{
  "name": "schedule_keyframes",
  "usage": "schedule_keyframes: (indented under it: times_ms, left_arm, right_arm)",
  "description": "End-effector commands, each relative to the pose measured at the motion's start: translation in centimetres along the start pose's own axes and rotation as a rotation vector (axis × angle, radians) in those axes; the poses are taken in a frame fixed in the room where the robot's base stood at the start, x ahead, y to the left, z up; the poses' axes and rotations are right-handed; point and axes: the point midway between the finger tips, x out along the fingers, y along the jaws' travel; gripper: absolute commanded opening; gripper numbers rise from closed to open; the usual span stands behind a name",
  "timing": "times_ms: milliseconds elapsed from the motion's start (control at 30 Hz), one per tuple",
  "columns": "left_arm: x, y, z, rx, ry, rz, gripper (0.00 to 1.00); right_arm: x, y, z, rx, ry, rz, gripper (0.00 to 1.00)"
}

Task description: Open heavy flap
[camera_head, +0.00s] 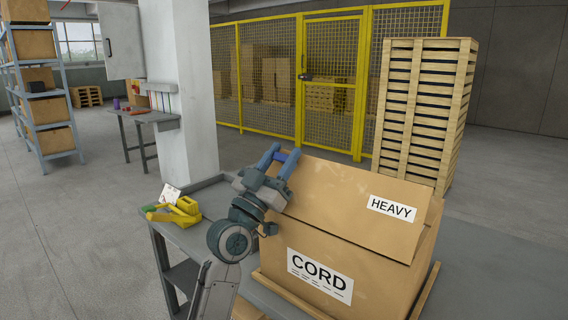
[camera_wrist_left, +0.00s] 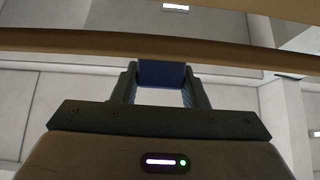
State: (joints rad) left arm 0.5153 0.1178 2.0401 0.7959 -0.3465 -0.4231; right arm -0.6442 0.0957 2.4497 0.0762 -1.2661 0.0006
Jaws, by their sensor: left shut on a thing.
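A large cardboard box (camera_head: 382,290) labelled CORD stands on a wooden pallet on the grey table. Its flap (camera_head: 330,190), labelled HEAVY, is a sloping panel above the front face. My left gripper (camera_head: 281,156) is at the flap's upper left corner, its blue fingers apart with a small blue-purple piece between their tips. In the left wrist view the blue piece (camera_wrist_left: 162,73) sits between the fingers, and a brown cardboard edge (camera_wrist_left: 60,41) crosses just beyond them. The gripper is shut on the flap there; the exact contact is hard to see. The box's inside is hidden. My right gripper is not in view.
A yellow tool (camera_head: 180,213) and a white card (camera_head: 170,193) lie on the table (camera_head: 160,243) left of the box. A white pillar (camera_head: 180,100) stands behind. A tall pallet stack (camera_head: 425,110) and a yellow mesh fence (camera_head: 335,75) are further back.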

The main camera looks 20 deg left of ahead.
Motion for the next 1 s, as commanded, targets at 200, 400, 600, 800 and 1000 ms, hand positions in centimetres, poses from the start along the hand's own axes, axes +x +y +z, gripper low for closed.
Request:
schedule_keyframes:
  times_ms: [200, 400, 600, 800, 1000]
  left_arm:
    - [-0.36, 0.01, -0.46, 0.000, 0.008, 0.000, 0.00]
    - [-0.41, 0.02, -0.65, -0.001, 0.013, 0.000, 0.00]
    - [-0.39, 0.02, -0.69, -0.001, 0.014, 0.000, 0.00]
    - [-0.38, 0.03, -0.71, -0.001, 0.014, 0.000, 0.00]
    - [-0.37, 0.03, -0.72, -0.001, 0.014, 0.000, 0.00]
  right_arm:
    - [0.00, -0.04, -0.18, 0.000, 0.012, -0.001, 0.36]
    - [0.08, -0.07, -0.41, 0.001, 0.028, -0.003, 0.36]
    - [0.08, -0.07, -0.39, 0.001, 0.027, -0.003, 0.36]
    - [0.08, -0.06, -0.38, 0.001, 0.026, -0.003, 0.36]
    - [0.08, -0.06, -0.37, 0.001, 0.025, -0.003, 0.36]
